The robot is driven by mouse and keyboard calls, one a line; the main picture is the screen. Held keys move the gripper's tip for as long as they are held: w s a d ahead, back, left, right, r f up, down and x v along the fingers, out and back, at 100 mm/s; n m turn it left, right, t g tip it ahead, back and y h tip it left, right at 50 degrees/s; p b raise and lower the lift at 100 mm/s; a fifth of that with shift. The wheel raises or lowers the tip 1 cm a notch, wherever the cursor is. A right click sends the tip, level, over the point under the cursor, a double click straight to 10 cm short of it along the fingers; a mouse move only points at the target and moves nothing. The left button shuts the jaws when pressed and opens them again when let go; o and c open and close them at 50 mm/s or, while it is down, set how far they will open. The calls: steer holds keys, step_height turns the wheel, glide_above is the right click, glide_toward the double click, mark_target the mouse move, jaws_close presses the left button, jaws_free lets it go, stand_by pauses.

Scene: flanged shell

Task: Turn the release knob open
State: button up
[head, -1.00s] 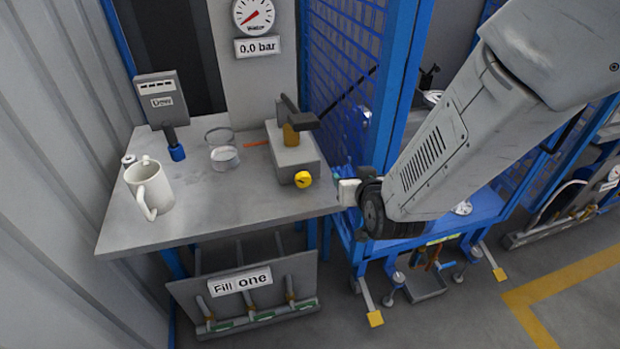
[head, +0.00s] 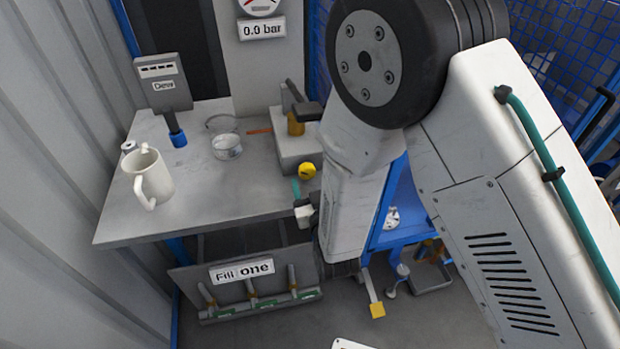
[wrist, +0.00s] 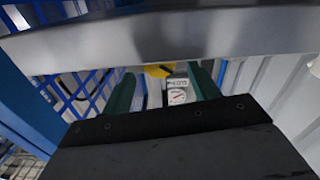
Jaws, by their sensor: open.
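The release knob (head: 307,171) is a small yellow round knob on the front of a grey block (head: 294,152) near the table's right front edge. The wrist view, which is upside down, shows the yellow knob (wrist: 158,70) between the two green fingers, partly cut off by a grey edge. My gripper (head: 300,195) is beside the table's front right corner, just below the knob in the head view. In the wrist view my gripper (wrist: 162,80) is open, with nothing held between its fingers. I cannot tell whether a finger touches the knob.
On the table (head: 215,205) stand a white mug (head: 152,178), a clear round dish (head: 227,146) and a blue-tipped tool (head: 176,130). A dark lever (head: 304,108) tops the block. A gauge label (head: 262,29) reads 0.0 bar. Blue mesh fencing (head: 565,55) stands right.

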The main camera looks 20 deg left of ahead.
steer(key=shift+x, duration=0.85)
steer(key=c, duration=1)
steer(key=shift+o, duration=0.2)
steer(key=shift+n, duration=0.3)
steer(key=n, duration=0.3)
steer(key=shift+a+n, duration=0.1)
steer(key=shift+n, duration=2)
